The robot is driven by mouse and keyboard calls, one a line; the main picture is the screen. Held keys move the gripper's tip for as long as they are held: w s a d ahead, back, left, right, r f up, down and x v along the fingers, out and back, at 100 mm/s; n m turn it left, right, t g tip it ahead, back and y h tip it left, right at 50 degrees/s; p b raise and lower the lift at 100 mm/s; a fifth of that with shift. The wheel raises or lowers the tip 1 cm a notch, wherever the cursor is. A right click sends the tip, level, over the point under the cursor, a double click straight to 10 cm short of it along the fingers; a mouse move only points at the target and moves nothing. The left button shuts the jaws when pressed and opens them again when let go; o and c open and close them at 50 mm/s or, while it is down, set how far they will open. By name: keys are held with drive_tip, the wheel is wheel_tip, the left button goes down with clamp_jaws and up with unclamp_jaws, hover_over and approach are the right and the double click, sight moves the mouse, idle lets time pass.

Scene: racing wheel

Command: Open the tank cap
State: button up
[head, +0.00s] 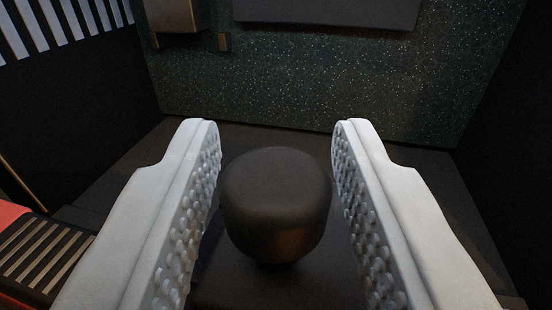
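A dark, round, knob-like object (277,205) stands upright in the lower middle of the head view, on a dark surface. It may be the tank cap, but I cannot tell for sure. My gripper (276,135) is open, with one pale, bumpy-padded finger on each side of the knob. A gap shows between the knob and the right finger. On the left the knob's edge is close to the finger, and I see no clear contact. The knob's lower part and base are in shadow.
A speckled dark green wall (330,75) stands behind, with a dark panel (325,12) and a metal box (178,14) on it. A slatted piece with a red edge (38,255) lies at the lower left. Dark side walls rise left and right.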

clamp_jaws()
drive_tip(key=shift+w+a+m+g+h, duration=0.1)
drive_tip(key=shift+w+m+g+h, duration=0.15)
drive_tip(key=shift+m+h, duration=0.5)
drive_tip(key=shift+w+a+m+g+h, duration=0.2)
drive_tip(key=shift+m+h, duration=0.25)
drive_tip(key=shift+h, duration=0.6)
drive_tip(key=shift+w+m+g+h, duration=0.25)
drive_tip(key=shift+m+h, duration=0.2)
drive_tip(key=shift+h, duration=0.2)
drive_tip(key=shift+w+m+g+h, duration=0.2)
drive_tip(key=shift+m+h, duration=0.25)
drive_tip(key=shift+h, duration=0.2)
drive_tip(key=shift+w+d+m+g+h, duration=0.1)
drive_tip(key=shift+w+m+g+h, duration=0.2)
drive_tip(key=shift+m+g+h, duration=0.55)
drive_tip(key=shift+w+m+g+h, duration=0.25)
drive_tip(key=shift+m+g+h, duration=0.3)
drive_tip(key=shift+h, duration=0.6)
drive_tip(key=shift+m, duration=0.3)
drive_tip(key=shift+o, duration=1.5)
unclamp_jaws()
